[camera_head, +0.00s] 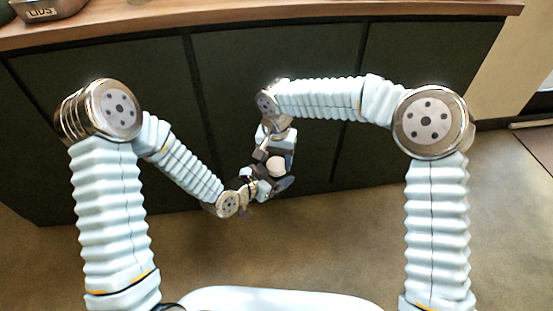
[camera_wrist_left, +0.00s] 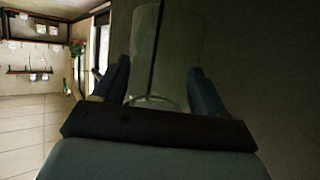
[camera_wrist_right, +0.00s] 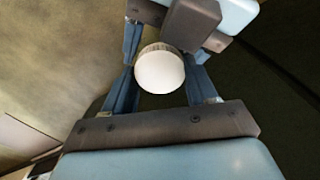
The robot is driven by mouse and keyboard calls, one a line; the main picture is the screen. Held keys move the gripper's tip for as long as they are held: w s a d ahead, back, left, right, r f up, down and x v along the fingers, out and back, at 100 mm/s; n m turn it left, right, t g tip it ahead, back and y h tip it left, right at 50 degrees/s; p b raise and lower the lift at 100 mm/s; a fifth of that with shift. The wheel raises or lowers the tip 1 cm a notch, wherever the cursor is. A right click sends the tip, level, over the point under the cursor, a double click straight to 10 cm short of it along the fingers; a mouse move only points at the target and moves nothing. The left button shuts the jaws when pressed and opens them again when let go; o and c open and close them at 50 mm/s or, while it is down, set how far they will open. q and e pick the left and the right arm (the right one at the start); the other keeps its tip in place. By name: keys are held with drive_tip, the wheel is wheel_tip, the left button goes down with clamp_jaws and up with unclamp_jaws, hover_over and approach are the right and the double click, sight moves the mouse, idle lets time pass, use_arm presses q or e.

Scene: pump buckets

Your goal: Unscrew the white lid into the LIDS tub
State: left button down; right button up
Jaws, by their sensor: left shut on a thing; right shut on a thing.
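The white lid (camera_wrist_right: 160,72) sits between the fingers of my right gripper (camera_wrist_right: 162,84), which is shut on it. In the head view the lid (camera_head: 277,166) is a small pale shape between my two hands. My left gripper (camera_wrist_left: 160,72) is shut on a clear, see-through jar (camera_wrist_left: 172,40), with one finger on each side. The jar body is hardly visible in the head view. The hands hold jar and lid close together in front of the counter; whether the lid is still seated on the jar I cannot tell. The metal LIDS tub (camera_head: 48,9) is at the upper left.
The LIDS tub stands on a wooden counter top (camera_head: 250,12) over dark cabinet fronts (camera_head: 330,80). The counter to the right of the tub looks mostly clear. Open floor (camera_head: 350,240) lies below my arms.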

drive_tip(key=o, duration=1)
drive_tip(key=shift+o, duration=0.2)
drive_tip(key=shift+r, duration=2.25)
